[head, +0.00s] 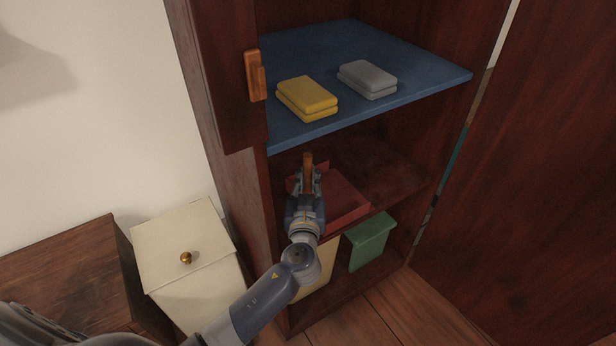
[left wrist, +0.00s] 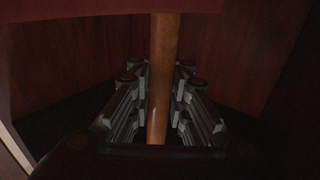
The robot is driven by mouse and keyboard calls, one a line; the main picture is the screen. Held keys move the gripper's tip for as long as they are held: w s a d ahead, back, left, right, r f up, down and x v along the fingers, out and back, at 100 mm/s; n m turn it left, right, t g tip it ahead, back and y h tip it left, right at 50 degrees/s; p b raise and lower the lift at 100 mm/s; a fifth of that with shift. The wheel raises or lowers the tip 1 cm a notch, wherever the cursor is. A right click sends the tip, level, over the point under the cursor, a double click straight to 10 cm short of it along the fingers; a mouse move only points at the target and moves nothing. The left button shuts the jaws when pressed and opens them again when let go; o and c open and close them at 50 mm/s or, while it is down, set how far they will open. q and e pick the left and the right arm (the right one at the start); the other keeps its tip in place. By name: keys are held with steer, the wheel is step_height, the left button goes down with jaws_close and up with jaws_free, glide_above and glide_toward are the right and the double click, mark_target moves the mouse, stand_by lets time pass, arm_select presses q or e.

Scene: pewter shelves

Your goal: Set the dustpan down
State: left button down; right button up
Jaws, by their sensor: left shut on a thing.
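The dustpan has a red pan (head: 346,201) and a wooden handle (head: 307,161). It is inside the cabinet at the middle shelf (head: 388,176). My left gripper (head: 306,181) is shut on the handle, and its arm reaches in from the lower left. In the left wrist view the brown handle (left wrist: 162,75) runs between the two fingers (left wrist: 158,105). The gripper hides part of the pan, and I cannot tell whether its underside touches the shelf. My right gripper is not in view.
Yellow (head: 307,97) and grey (head: 368,79) stacked blocks lie on the blue upper shelf (head: 430,78) above. A green object (head: 369,243) and a cream one (head: 318,268) stand below. A cream lidded bin (head: 184,247) is left of the cabinet. An open door (head: 530,200) is at right.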

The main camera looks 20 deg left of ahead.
arm_select(q)
steer(key=c, duration=1.5)
jaws_free()
steer(key=shift+c, duration=0.2)
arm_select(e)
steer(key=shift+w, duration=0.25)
arm_select(q)
steer(key=shift+s+d, duration=0.1)
steer(key=shift+s, duration=0.05)
steer(key=v, duration=1.1)
steer(key=shift+s+b, duration=0.3)
steer(key=shift+s, duration=0.05)
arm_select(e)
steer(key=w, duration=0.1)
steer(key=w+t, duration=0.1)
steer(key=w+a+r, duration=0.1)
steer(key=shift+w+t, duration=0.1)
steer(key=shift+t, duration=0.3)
